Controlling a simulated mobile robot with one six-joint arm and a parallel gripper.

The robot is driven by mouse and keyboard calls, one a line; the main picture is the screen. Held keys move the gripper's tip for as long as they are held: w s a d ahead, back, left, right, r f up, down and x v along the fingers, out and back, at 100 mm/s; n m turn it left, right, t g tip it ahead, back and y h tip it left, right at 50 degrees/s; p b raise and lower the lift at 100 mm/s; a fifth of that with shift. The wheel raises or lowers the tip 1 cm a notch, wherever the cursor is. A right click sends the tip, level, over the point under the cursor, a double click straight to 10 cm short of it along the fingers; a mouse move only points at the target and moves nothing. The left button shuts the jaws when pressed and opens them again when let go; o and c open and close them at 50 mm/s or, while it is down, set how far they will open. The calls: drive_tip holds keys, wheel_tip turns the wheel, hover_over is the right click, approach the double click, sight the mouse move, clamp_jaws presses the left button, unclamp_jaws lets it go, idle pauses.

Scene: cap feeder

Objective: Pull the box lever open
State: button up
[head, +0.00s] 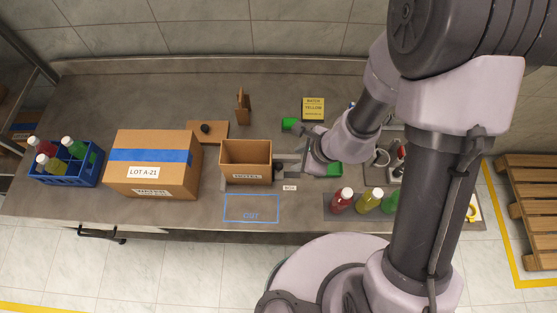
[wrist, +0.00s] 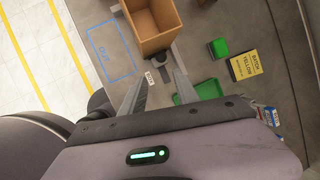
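An open-topped brown box (head: 246,160) with a printed label on its front stands on the grey counter. It also shows at the top of the wrist view (wrist: 152,24). A short dark lever (wrist: 162,61) sticks out from the box's near side in the wrist view, the right side in the head view. My gripper (wrist: 161,75) is open, its two fingers apart and pointing at the box. The lever lies about between or just beyond the fingertips; contact cannot be told. In the head view my gripper (head: 283,171) is small and partly hidden by my wrist.
A blue OUT outline (head: 251,208) lies in front of the box. A large taped carton (head: 152,164) stands left. Green pieces (head: 289,124) and a yellow BATCH YELLOW sign (head: 313,108) are behind my gripper. Several bottles (head: 368,202) stand front right.

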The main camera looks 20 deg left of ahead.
sight(280, 166)
drive_tip(key=b+x, duration=0.2)
drive_tip(key=x, duration=1.4)
drive_tip(key=shift+w+d+b, duration=0.1)
drive_tip(key=shift+b, duration=0.25)
drive_tip(key=shift+c, duration=0.3)
clamp_jaws()
